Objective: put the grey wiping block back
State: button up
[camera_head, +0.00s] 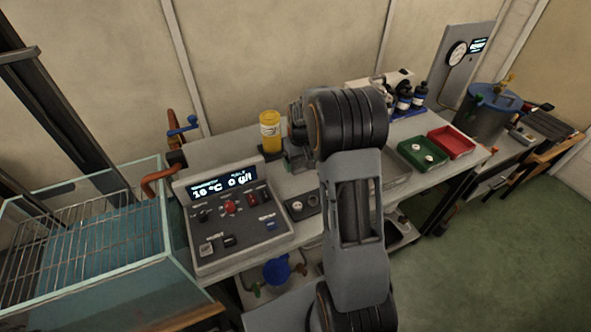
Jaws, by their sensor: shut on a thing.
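My arm reaches over the bench (232,153) and its dark wrist covers the middle of it. My gripper (297,158) is small and mostly hidden below the wrist, just right of the yellow cylinder (270,132). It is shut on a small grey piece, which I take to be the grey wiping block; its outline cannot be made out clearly. The yellow cylinder has a pale label and stands upright near the wall. The block's resting place cannot be made out.
A control box (237,215) with a lit display stands front left, beside a glass tank (110,285) with a wire rack. Dark bottles (403,101), a green tray (422,152) and a red tray (452,141) stand to the right. A grey vessel (487,118) is at the far right.

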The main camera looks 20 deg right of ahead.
jog(key=shift+w+a+f, duration=0.45)
jog(key=shift+f, duration=0.3)
jog(key=shift+w+a+f, duration=0.15)
jog(key=shift+f, duration=1.65)
jog(key=shift+f, duration=0.15)
jog(key=o, duration=0.6)
notch_tip(320, 180, up, 12)
jog(key=shift+f, duration=0.25)
jog(key=s+a+r+t, duration=0.1)
jog(key=s+a+r, duration=0.1)
jog(key=s, duration=0.5)
jog(key=s+a+r+t, duration=0.1)
jog(key=s+a+r, duration=0.1)
jog(key=s+a, duration=0.3)
jog(key=s+a+r+t, duration=0.1)
jog(key=s+a+r, duration=0.2)
jog(key=s, duration=0.7)
jog(key=shift+a+t, duration=0.3)
jog(key=shift+a, duration=0.2)
